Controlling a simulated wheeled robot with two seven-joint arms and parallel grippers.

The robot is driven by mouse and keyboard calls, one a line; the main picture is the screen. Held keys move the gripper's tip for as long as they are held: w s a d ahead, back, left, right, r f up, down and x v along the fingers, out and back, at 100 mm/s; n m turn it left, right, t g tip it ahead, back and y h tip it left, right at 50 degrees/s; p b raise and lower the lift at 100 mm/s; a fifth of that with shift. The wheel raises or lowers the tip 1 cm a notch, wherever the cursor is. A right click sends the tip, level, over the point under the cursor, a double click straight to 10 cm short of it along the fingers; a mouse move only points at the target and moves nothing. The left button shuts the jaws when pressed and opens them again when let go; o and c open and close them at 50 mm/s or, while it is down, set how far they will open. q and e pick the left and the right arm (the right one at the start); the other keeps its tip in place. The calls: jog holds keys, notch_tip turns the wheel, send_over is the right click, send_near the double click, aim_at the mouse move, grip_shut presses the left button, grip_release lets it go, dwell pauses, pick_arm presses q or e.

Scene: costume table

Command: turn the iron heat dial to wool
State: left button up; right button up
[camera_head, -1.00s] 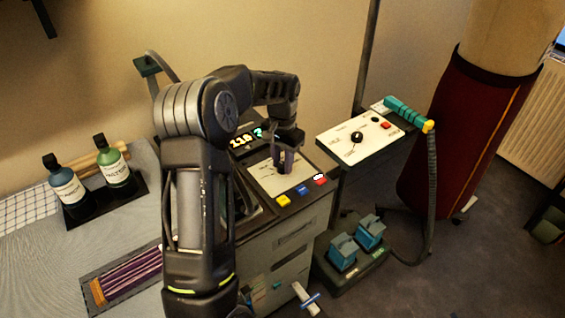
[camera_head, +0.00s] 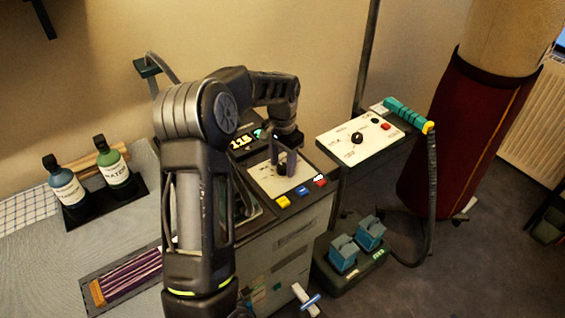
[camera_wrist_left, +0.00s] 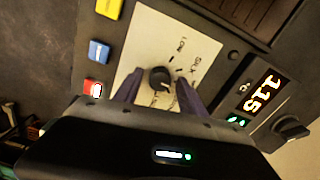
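The iron heat dial (camera_wrist_left: 160,79) is a round black knob on a cream panel (camera_wrist_left: 150,40) with printed marks. In the left wrist view, "LOW" and "SILK" can be read; other labels are partly hidden by a finger, and I cannot tell the dial's exact setting. The dial also shows in the head view (camera_head: 281,169). My left gripper (camera_head: 283,165) points down at the panel, its fingers spread on either side of the dial with gaps. In the wrist view, the left gripper (camera_wrist_left: 158,95) is open. A lit display (camera_wrist_left: 262,92) reads about 115. My right gripper is out of view.
Yellow, blue and red buttons (camera_head: 302,190) line the panel's front edge. A second white panel (camera_head: 345,150) with a black knob and a teal-handled tool (camera_head: 405,113) stands to the right. Two bottles (camera_head: 115,170) stand in a tray at left. Teal pedals (camera_head: 343,252) sit below.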

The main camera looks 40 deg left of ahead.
aim_at(282, 165)
pick_arm(q)
notch_tip(282, 165, up, 8)
jog(key=shift+f+b, duration=0.1)
jog(key=shift+b, duration=0.45)
dwell(0.6)
